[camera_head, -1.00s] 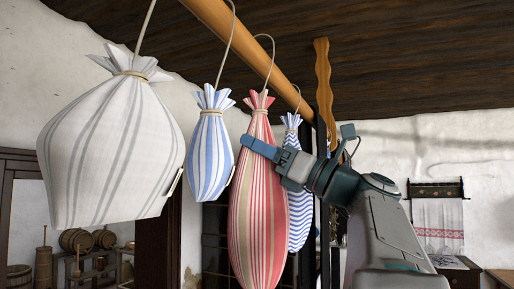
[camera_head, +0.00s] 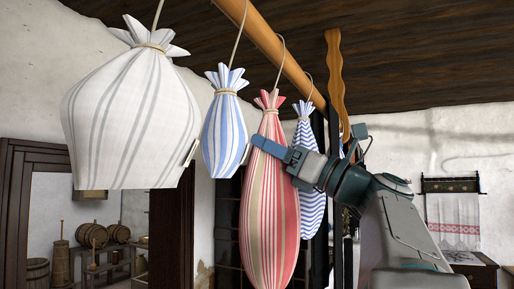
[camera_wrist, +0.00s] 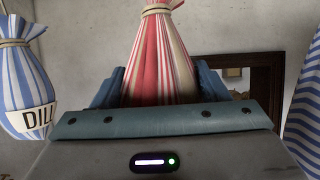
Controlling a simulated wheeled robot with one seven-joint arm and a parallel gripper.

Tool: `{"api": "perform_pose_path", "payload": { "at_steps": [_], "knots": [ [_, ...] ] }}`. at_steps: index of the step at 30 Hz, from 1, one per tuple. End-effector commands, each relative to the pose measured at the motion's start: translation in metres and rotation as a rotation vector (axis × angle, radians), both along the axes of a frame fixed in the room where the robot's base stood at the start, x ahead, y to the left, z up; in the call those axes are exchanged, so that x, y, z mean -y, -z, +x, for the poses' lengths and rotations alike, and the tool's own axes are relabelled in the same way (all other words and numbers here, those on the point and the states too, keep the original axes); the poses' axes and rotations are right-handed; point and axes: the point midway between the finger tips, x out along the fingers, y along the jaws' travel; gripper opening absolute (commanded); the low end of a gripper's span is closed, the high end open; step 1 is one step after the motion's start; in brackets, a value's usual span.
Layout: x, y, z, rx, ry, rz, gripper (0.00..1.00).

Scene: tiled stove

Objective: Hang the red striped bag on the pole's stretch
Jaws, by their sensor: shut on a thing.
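The red striped bag (camera_head: 268,215) is long and tied at the neck, with a cord rising from it towards the wooden pole (camera_head: 268,42). It is upright among the other bags. My gripper (camera_head: 270,146) is shut on the bag just below its neck. In the wrist view the red striped bag (camera_wrist: 160,62) stands between the two blue fingers of my gripper (camera_wrist: 160,88). The cord's upper end lies at the pole in the picture; I cannot tell whether it is hooked over it.
A grey striped bag (camera_head: 130,120) and a blue striped bag (camera_head: 222,135) hang to the left. A blue wavy-striped bag (camera_head: 308,190) hangs close behind on the right. The blue bag's label reads "DILL" in part. A wavy wooden bracket (camera_head: 335,85) stands at the pole's far end.

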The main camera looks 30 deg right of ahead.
Motion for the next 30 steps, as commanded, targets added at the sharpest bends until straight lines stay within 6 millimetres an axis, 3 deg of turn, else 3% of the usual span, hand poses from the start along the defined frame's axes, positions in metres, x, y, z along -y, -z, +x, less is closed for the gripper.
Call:
{"api": "perform_pose_path", "payload": {
  "at_steps": [1, 2, 4, 17, 26, 30],
  "knots": [
    [-0.001, -0.002, -0.001, 0.005, 0.000, 0.000, 0.21],
    [-0.001, -0.002, -0.001, 0.005, 0.000, -0.001, 0.73],
    [-0.001, -0.002, -0.001, 0.005, 0.000, -0.001, 0.93],
    [0.000, 0.000, 0.001, -0.003, 0.000, 0.001, 0.93],
    [0.001, -0.035, 0.000, -0.001, 0.002, 0.000, 0.93],
    [0.017, -0.030, -0.020, -0.001, 0.003, 0.001, 0.93]
  ]
}}
